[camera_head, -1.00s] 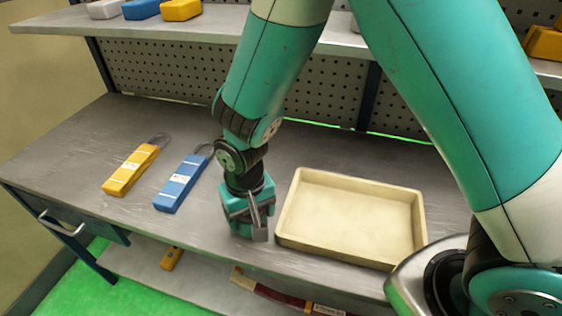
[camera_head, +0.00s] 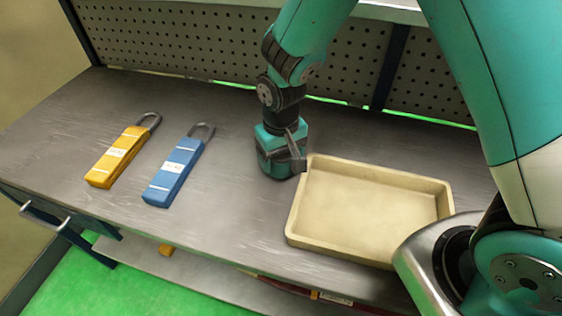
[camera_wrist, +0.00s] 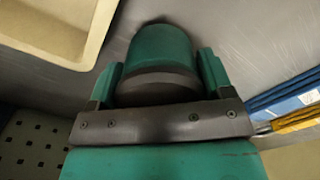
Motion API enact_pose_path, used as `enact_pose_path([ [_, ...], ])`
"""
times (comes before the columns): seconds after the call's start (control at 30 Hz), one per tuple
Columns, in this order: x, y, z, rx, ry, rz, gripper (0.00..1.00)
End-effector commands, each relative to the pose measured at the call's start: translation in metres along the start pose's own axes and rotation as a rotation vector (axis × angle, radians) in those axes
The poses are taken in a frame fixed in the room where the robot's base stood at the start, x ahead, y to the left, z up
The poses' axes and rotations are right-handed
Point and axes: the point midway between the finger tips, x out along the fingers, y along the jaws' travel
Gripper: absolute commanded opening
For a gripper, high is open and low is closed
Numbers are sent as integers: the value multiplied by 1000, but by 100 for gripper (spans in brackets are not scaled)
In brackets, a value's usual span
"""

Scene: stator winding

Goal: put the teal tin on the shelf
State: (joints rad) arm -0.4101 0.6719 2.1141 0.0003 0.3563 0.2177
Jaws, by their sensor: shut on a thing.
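The teal tin (camera_wrist: 160,55) is a rounded teal body with a dark band, seen between my gripper's two teal fingers in the wrist view. My gripper (camera_wrist: 160,68) is shut on it. In the head view my gripper (camera_head: 283,160) points down over the workbench beside the tray's back left corner. There the tin is hard to tell from the teal gripper, and I cannot tell whether it touches the bench. The shelf (camera_head: 400,10) shows only as a strip of its front edge at the top of the head view, above the pegboard.
A cream tray (camera_head: 297,215) lies right of my gripper, empty. A blue padlock-shaped block (camera_head: 175,172) and a yellow one (camera_head: 118,157) lie to the left on the workbench (camera_head: 235,215). A perforated back panel (camera_head: 190,45) stands behind. The bench between blue block and tray is clear.

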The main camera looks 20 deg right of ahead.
Motion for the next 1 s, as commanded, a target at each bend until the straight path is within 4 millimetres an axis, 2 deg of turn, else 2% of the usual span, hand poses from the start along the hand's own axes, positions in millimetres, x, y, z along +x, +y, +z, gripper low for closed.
enact_pose_path([
  [0.03, 11, 0, 0, 0, 1, 0, 39],
  [0.43, 13, -1, 0, -1, 1, 0, 39],
  [0.47, 12, -1, 0, -1, 1, 0, 78],
  [0.5, 12, -1, 0, -1, 1, 0, 87],
  [0.57, 12, -1, 0, -1, 1, 0, 99],
  [0.83, 10, -1, 0, -1, 1, 0, 99],
  [1.0, -6, -2, -1, -1, 5, -1, 99],
])
